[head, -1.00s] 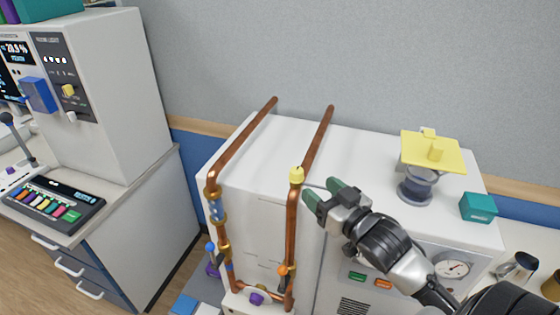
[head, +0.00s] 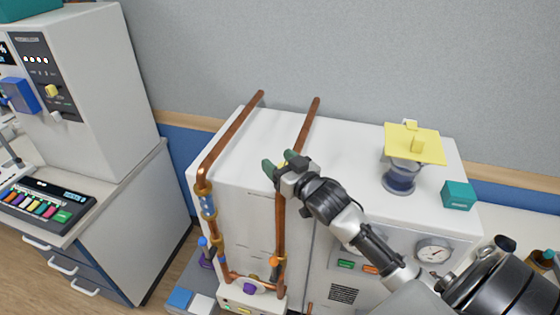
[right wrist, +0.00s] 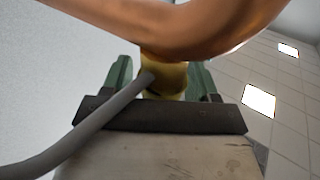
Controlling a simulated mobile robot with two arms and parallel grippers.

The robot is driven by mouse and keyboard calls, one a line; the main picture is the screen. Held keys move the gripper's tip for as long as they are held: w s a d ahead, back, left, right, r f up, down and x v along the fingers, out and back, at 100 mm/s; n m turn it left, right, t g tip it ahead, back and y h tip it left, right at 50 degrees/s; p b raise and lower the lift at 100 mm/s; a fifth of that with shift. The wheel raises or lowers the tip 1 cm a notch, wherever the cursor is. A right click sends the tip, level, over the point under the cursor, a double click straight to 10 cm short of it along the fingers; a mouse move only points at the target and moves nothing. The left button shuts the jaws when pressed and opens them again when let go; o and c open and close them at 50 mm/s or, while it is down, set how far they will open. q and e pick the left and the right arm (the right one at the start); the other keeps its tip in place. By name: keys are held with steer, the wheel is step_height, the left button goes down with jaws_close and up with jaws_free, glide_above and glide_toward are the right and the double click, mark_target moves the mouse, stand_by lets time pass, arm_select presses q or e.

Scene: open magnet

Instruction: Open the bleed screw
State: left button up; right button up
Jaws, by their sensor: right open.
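The bleed screw appears to be the yellow-brass fitting (right wrist: 165,78) at the top of the right copper pipe (head: 281,225). In the right wrist view it stands just under the copper bend (right wrist: 170,22), between my two green fingers. My right gripper (head: 279,164) is open around it, and I cannot tell whether either finger touches it. In the head view the gripper hides most of the fitting. A thin grey tube (right wrist: 95,120) runs from beside the fitting to the lower left in the wrist view. My left gripper is not in view.
The pipes run over a white cabinet (head: 350,150). A second copper pipe (head: 228,140) with a blue-handled valve stands left. A yellow-topped glass vessel (head: 415,145) and a teal box (head: 458,195) stand on the cabinet's right. A gauge (head: 433,252) is on its front.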

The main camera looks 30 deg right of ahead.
steer(key=c, duration=0.9)
